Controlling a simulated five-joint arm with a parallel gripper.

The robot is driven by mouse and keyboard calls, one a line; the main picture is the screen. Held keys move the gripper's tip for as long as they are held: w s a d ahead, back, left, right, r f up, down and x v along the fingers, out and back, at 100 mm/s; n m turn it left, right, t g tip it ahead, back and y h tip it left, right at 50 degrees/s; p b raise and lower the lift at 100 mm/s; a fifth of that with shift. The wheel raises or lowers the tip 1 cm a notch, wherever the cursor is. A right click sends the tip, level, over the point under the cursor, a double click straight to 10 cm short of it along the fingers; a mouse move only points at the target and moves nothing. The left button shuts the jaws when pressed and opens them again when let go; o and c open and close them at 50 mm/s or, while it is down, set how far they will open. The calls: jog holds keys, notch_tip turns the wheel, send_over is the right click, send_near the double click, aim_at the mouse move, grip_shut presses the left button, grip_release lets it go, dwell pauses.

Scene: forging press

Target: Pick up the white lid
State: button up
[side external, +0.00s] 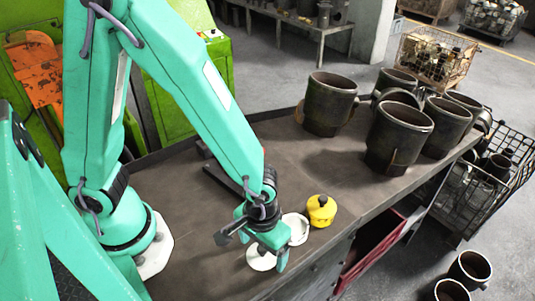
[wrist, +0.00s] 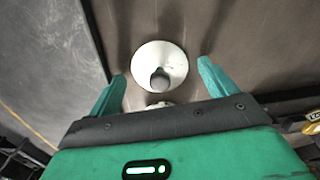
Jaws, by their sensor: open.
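The white lid (side external: 262,261) lies on the dark bench top near its front edge, partly hidden by my gripper in the side view. In the wrist view the lid (wrist: 176,58) is a white disc with a dark grey knob in its middle. My gripper (side external: 252,252) is directly above the lid, pointing down. In the wrist view its two green fingers (wrist: 160,70) are apart, one on each side of the lid, with nothing held. I cannot tell whether they touch it.
A white round container (side external: 296,229) stands close beside the lid. A yellow object (side external: 320,210) is just beyond it. A dark flat bar (side external: 226,178) lies behind my gripper. Several large dark metal cylinders (side external: 400,135) stand at the right end. The bench front edge is close.

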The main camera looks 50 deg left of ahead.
jog(key=c, duration=1)
jog(key=shift+c, duration=0.2)
jog(key=shift+r, duration=0.2)
jog(key=shift+r, duration=2)
jog(key=s+d+r, duration=0.1)
jog(key=s+r, duration=0.1)
jog(key=s, duration=0.1)
jog(key=s+d+r, duration=0.1)
jog(key=s+r, duration=0.1)
jog(key=s, duration=0.2)
jog(key=s+d+r, duration=0.2)
jog(key=s, duration=0.2)
jog(key=shift+r, duration=0.35)
jog(key=shift+c, duration=0.2)
